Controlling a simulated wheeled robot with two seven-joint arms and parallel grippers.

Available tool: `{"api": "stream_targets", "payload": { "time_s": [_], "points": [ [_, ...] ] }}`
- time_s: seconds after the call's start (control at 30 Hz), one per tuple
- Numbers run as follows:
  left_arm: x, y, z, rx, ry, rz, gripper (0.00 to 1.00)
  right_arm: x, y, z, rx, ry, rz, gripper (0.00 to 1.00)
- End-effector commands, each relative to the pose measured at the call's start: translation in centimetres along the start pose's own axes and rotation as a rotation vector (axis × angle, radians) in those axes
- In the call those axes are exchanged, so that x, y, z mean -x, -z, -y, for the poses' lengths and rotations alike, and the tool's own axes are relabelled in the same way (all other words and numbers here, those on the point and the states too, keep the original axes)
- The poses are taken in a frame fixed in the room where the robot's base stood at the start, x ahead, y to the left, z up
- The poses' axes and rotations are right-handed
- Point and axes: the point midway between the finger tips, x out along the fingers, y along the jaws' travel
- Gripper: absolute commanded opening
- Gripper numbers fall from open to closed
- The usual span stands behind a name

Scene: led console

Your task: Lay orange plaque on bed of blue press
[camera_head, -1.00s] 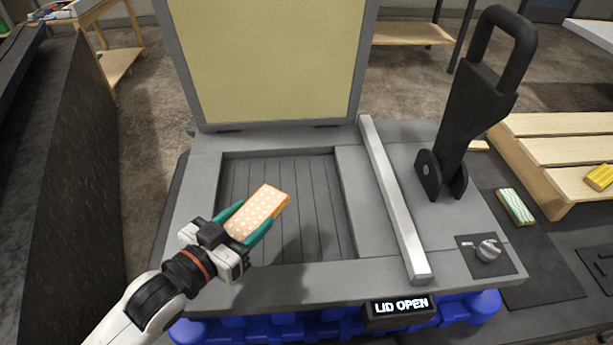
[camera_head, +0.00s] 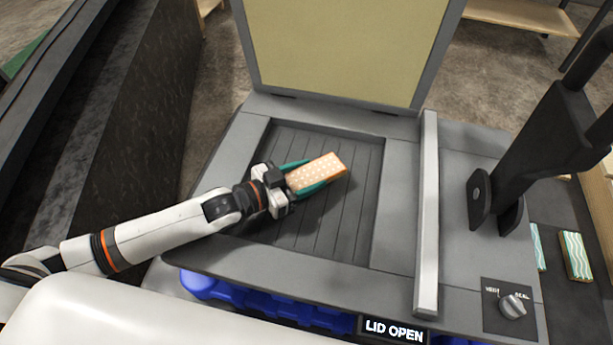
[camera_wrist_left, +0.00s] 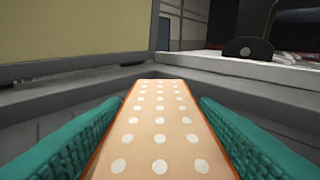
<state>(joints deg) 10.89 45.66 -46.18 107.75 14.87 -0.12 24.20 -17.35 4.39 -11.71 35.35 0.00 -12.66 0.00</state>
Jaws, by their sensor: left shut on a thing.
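The orange plaque (camera_head: 318,172) has white dots on its pale face. My left gripper (camera_head: 308,175), with teal finger pads, is shut on it; the left wrist view also shows the plaque (camera_wrist_left: 160,130) between the pads. The plaque is over the dark slatted bed (camera_head: 345,220) of the press, near the bed's middle; a shadow lies on the slats below. I cannot tell the exact gap. The press (camera_head: 395,245) has a grey top and a blue base (camera_head: 270,310). My right gripper is not in view.
The press lid (camera_head: 345,50) stands open behind the bed, and the display (camera_head: 393,330) reads "LID OPEN". A silver bar (camera_head: 428,220), a black lever (camera_head: 540,130) and a knob (camera_head: 512,305) are on the right. Teal-striped plaques (camera_head: 575,255) lie beyond.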

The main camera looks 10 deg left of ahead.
Motion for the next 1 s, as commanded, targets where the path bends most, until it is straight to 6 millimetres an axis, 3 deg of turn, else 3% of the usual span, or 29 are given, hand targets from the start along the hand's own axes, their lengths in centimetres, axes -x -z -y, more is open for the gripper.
{"api": "stream_targets", "payload": {
  "time_s": [0.23,0.87,0.9,1.0],
  "points": [
    [-0.2,1.2,0.0,-0.001,0.0,0.001,0.3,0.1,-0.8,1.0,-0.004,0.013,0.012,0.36],
    [-0.3,3.0,0.2,0.005,0.002,-0.008,0.3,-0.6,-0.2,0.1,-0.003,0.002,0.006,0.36],
    [-0.3,3.1,0.3,0.006,0.002,-0.01,0.59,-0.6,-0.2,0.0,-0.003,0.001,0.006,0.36],
    [-0.3,3.1,0.3,0.007,0.002,-0.01,0.76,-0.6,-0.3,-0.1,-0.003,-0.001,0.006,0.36]
  ]
}}
